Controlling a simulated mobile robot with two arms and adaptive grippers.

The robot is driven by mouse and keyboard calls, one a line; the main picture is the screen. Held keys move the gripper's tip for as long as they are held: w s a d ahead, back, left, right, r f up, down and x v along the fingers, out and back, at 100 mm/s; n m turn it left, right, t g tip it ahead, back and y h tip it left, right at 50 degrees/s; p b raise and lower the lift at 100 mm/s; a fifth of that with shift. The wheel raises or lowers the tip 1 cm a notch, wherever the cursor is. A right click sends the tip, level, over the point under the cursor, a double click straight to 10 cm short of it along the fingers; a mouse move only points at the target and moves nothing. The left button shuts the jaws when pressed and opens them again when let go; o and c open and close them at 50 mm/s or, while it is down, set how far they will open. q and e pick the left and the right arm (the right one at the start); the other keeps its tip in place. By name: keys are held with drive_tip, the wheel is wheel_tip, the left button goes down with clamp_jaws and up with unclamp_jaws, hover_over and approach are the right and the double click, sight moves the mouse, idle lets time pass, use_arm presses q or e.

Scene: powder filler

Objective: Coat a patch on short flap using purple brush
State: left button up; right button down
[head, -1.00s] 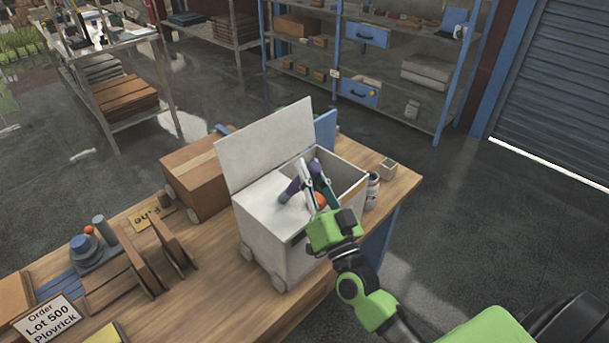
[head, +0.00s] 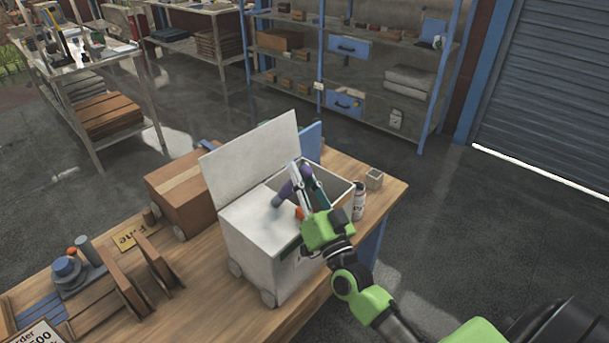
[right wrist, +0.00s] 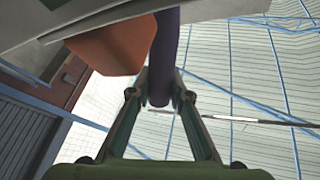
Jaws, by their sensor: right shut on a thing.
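A white box (head: 249,252) stands on the wooden workbench. A tall white flap (head: 252,155) rises from its back left side. A flat white panel (head: 249,215), which may be the short flap, covers the left part of its top; the right part is open. My right gripper (head: 300,166) is over the box, shut on the purple brush (head: 286,190). The brush slants down to the left, its end close over the flat panel; I cannot tell if it touches. In the right wrist view the purple handle (right wrist: 165,60) runs between the fingers. My left gripper is out of view.
An orange thing (head: 299,212) shows beside the gripper. A small can (head: 359,205) and a small open box (head: 374,179) stand right of the white box. A brown carton (head: 183,190) is behind left. Wooden pieces (head: 122,285) lie at the left.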

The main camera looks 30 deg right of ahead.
drive_tip(key=shift+s+a+p, duration=0.3)
drive_tip(key=shift+s+a, duration=0.05)
drive_tip(key=shift+a, duration=0.35)
drive_tip(key=shift+a+p, duration=0.85)
drive_tip(key=shift+a, duration=2)
drive_tip(key=shift+w+d+b, duration=0.2)
drive_tip(key=shift+w+d, duration=0.1)
drive_tip(key=shift+d, duration=0.85)
drive_tip(key=shift+w+d+b, duration=0.15)
drive_tip(key=shift+w+d, duration=0.2)
drive_tip(key=shift+d, duration=0.85)
drive_tip(key=shift+w+d+b, duration=0.2)
drive_tip(key=shift+w+d, duration=0.1)
drive_tip(key=shift+d, duration=0.85)
drive_tip(key=shift+w, duration=0.1)
drive_tip(key=shift+r, duration=0.15)
